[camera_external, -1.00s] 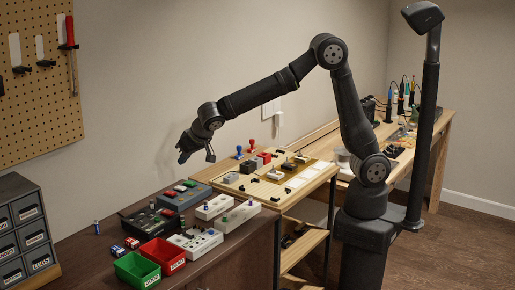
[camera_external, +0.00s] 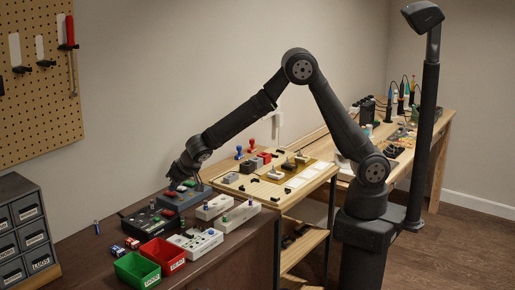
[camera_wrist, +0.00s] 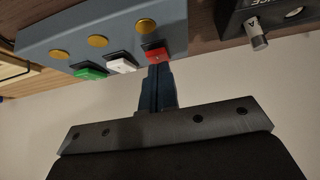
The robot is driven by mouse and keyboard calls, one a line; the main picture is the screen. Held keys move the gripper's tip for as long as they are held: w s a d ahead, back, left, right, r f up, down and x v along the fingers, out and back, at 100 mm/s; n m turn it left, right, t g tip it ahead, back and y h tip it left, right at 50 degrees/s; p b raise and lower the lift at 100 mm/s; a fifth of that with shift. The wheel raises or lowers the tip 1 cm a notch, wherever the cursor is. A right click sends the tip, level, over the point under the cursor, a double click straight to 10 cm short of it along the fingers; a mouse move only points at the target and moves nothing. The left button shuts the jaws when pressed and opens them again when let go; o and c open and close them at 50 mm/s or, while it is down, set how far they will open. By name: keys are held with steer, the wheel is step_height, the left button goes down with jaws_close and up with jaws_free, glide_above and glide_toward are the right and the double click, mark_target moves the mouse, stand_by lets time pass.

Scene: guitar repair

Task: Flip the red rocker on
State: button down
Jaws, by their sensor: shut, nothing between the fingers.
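The red rocker (camera_wrist: 155,54) sits at the right end of a row on a blue-grey box (camera_wrist: 120,30) in the wrist view. A white rocker (camera_wrist: 121,66) and a green rocker (camera_wrist: 90,73) are beside it. My gripper (camera_wrist: 156,68) is shut and empty, its fingertips at the lower edge of the red rocker. I cannot tell whether they touch it, nor which way the rocker is tipped. In the external view the box (camera_external: 182,204) stands on the dark bench, with my gripper (camera_external: 178,184) low over its back side.
Several gold buttons (camera_wrist: 98,41) line the box top. A dark box with a knob (camera_wrist: 258,34) is close on the right in the wrist view. White boxes (camera_external: 213,206), a red bin (camera_external: 172,266) and a green bin (camera_external: 137,270) stand nearby. The wall is behind.

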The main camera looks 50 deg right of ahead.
steer(key=shift+f, duration=0.25)
steer(key=shift+s+f, duration=0.2)
steer(key=shift+f, duration=0.15)
steer(key=shift+r, duration=0.15)
steer(key=shift+r, duration=0.75)
steer(key=shift+r, duration=0.3)
steer(key=s+v, duration=0.1)
steer(key=v, duration=1.1)
